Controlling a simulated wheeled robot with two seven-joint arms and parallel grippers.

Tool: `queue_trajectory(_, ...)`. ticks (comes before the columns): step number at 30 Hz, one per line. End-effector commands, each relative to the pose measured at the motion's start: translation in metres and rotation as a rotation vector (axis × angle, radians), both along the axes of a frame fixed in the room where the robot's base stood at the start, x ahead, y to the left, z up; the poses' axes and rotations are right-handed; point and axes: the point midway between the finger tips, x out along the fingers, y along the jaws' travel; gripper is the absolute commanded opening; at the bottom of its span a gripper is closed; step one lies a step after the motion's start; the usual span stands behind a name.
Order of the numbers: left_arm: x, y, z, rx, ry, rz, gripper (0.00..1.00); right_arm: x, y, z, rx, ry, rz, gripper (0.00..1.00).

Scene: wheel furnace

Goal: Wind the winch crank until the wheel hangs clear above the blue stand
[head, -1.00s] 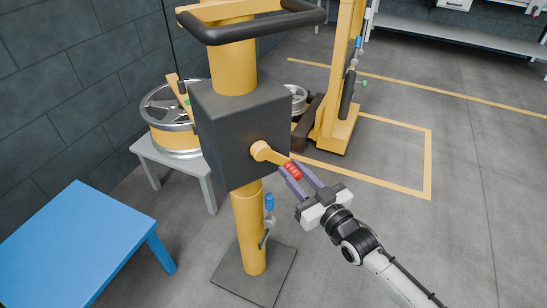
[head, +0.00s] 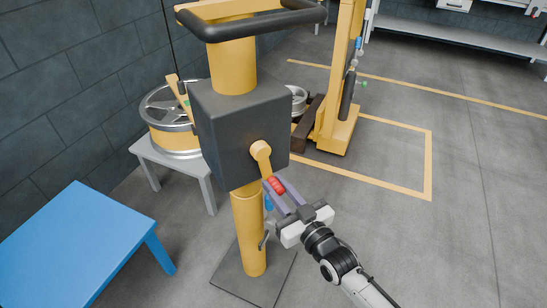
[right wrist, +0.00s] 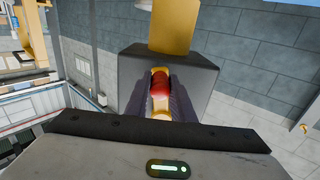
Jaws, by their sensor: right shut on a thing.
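The yellow winch crank (head: 262,159) comes out of the dark winch box (head: 240,130) on a yellow post. Its arm points down and slightly right, ending in a red handle (head: 277,186). My right gripper (head: 280,193) is shut on the red handle; the right wrist view shows the handle (right wrist: 159,88) between the two fingers. A wheel (head: 165,112) with a metal rim and yellow band is behind the winch, at or just over a grey stand; I cannot tell if they touch. The blue stand (head: 85,235) is at lower left, its top bare. My left gripper is out of view.
A black padded handlebar (head: 255,27) tops the winch post, and a dark base plate (head: 245,283) lies under it. The grey stand (head: 205,168) is close behind. A yellow column (head: 335,130) stands farther back. The floor at right is open.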

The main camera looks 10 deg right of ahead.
Motion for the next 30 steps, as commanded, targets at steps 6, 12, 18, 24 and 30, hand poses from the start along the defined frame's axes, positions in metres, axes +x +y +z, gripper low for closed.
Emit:
queue_trajectory(6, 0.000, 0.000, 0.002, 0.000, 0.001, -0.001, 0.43, -0.002, 0.006, 0.001, 0.003, 0.000, 0.004, 0.00)
queue_trajectory(12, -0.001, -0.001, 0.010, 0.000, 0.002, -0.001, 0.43, -0.010, 0.028, 0.007, 0.005, 0.000, 0.004, 0.00)
queue_trajectory(18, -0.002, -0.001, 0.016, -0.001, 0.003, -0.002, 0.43, -0.018, 0.049, 0.010, 0.006, -0.004, 0.005, 0.00)
queue_trajectory(24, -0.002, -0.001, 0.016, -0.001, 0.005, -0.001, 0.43, -0.021, 0.057, 0.011, 0.004, -0.007, 0.005, 0.00)
queue_trajectory(30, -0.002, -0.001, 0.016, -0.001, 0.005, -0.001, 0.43, -0.021, 0.057, 0.010, 0.004, -0.007, 0.006, 0.00)
